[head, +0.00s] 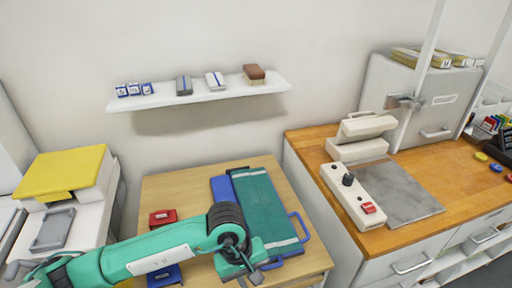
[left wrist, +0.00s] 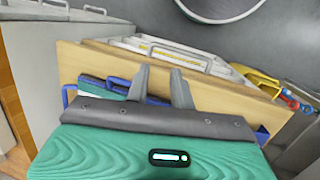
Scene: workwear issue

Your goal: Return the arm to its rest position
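My left arm comes in from the left in the head view, green with a dark ribbed wrist. Its gripper (head: 257,276) hangs over the front of the light wooden table (head: 190,189), in front of the green folded workwear (head: 264,205). In the left wrist view the two grey fingers of this gripper (left wrist: 160,72) stand apart with nothing held between them. The table's edge and the blue and green items lie beyond them. My right arm and gripper do not show.
A red box (head: 163,217) and a blue box (head: 165,276) sit on the table near my arm. A blue handle (head: 300,226) sticks out at right. A wall shelf (head: 200,95) holds small items. A counter with a heat-press-like machine (head: 355,197) stands right; a yellow-topped unit (head: 62,172) stands left.

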